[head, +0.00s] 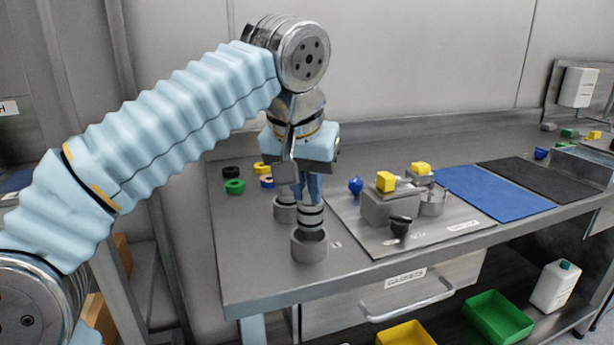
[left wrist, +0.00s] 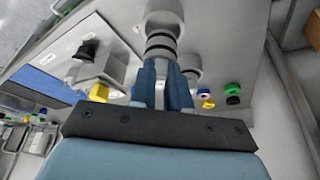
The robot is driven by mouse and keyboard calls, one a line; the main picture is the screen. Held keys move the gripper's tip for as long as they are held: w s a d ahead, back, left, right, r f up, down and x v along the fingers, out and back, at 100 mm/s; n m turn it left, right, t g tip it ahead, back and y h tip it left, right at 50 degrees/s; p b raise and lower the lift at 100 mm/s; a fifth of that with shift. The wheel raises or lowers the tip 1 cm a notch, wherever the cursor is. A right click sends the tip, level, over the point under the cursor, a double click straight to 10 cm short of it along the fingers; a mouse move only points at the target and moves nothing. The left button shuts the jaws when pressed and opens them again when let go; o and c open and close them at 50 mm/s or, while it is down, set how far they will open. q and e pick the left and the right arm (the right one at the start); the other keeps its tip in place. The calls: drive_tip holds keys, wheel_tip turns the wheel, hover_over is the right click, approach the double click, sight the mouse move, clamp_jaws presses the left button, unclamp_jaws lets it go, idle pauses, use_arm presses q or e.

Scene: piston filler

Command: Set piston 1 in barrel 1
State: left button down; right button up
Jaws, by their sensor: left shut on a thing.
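My left gripper (head: 309,192) points down and is shut on a grey piston (head: 311,217) with dark rings. The piston is upright, right over the mouth of the front grey barrel (head: 309,246), its lower end at or just inside the rim; I cannot tell which. In the left wrist view the piston (left wrist: 160,45) shows beyond the blue fingers (left wrist: 163,80), lined up with the barrel (left wrist: 164,10). A second grey barrel (head: 285,213) stands behind, partly hidden by the gripper; it also shows in the left wrist view (left wrist: 189,64).
A metal plate to the right carries a grey block (head: 390,207) with yellow and black knobs. Blue (head: 492,192) and black (head: 541,180) mats lie farther right. Green (head: 235,187), black and other coloured rings lie behind left. The bench's left edge is close to the barrels.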

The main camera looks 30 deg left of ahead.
sight(307, 214)
use_arm(q)
drive_tip(key=shift+f+b, duration=1.55)
drive_tip(key=shift+f, duration=0.7)
drive_tip(key=shift+s, duration=0.2)
drive_tip(key=shift+f, duration=0.1)
drive_tip(key=c, duration=1)
unclamp_jaws()
drive_tip(key=shift+o, duration=0.2)
drive_tip(key=o, duration=0.4)
drive_tip(key=shift+c, duration=0.2)
